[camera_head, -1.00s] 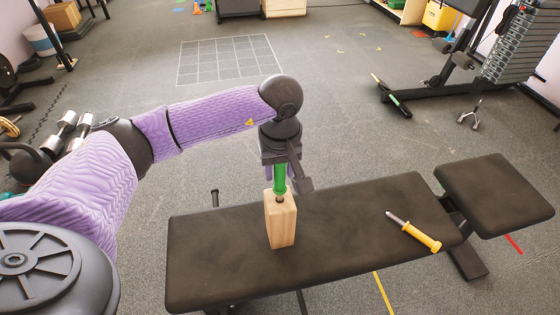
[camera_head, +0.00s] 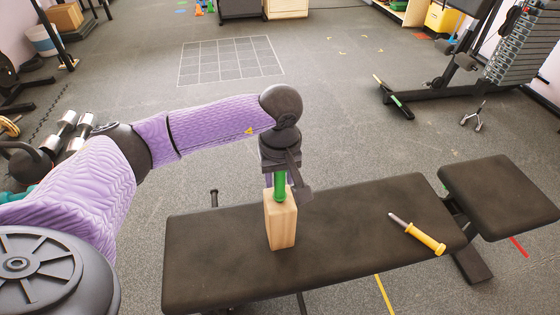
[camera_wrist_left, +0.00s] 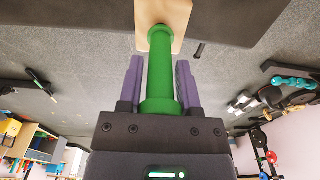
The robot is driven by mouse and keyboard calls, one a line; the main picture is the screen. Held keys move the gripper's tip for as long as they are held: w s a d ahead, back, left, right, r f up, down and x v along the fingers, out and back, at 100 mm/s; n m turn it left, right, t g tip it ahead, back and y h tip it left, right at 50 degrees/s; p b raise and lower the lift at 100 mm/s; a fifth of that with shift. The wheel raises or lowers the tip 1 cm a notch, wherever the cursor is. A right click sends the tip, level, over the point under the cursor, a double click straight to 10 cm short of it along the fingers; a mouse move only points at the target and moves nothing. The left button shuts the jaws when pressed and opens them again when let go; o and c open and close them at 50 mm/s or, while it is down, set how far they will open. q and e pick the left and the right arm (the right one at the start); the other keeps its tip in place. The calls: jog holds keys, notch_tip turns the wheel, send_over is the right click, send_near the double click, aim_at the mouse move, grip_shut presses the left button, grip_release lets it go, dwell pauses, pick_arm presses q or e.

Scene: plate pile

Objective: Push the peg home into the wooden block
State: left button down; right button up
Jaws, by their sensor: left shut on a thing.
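The wooden block (camera_head: 281,222) stands upright on the black padded bench. The green peg (camera_head: 280,188) is upright at the block's top, its lower end meeting the top face with no shaft showing between. How deep it sits inside is hidden. My left gripper (camera_head: 280,178) is shut on the green peg from above. In the left wrist view its purple fingers (camera_wrist_left: 160,75) lie on both sides of the green peg (camera_wrist_left: 159,90), which runs to the wooden block (camera_wrist_left: 165,12). My right gripper is not in view.
The black bench (camera_head: 345,240) has clear room left and right of the block. A yellow-handled tool (camera_head: 425,238) with a metal shaft lies on its right part. A separate seat pad (camera_head: 500,195) is further right. Dumbbells (camera_head: 65,130) stand on the left.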

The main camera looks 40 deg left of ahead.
pick_arm(q)
jog(key=shift+f+b, duration=0.3)
jog(key=shift+f, duration=0.25)
jog(key=shift+c, duration=1.4)
grip_release()
jog(key=shift+r, duration=0.1)
jog(key=shift+o, duration=0.4)
jog(key=r+p, duration=0.2)
jog(key=r, duration=0.2)
jog(key=r+p, duration=0.3)
jog(key=r, duration=0.2)
jog(key=shift+s+d, duration=0.15)
jog(key=shift+d, duration=0.05)
jog(key=shift+r, duration=0.55)
jog(key=shift+f, duration=0.1)
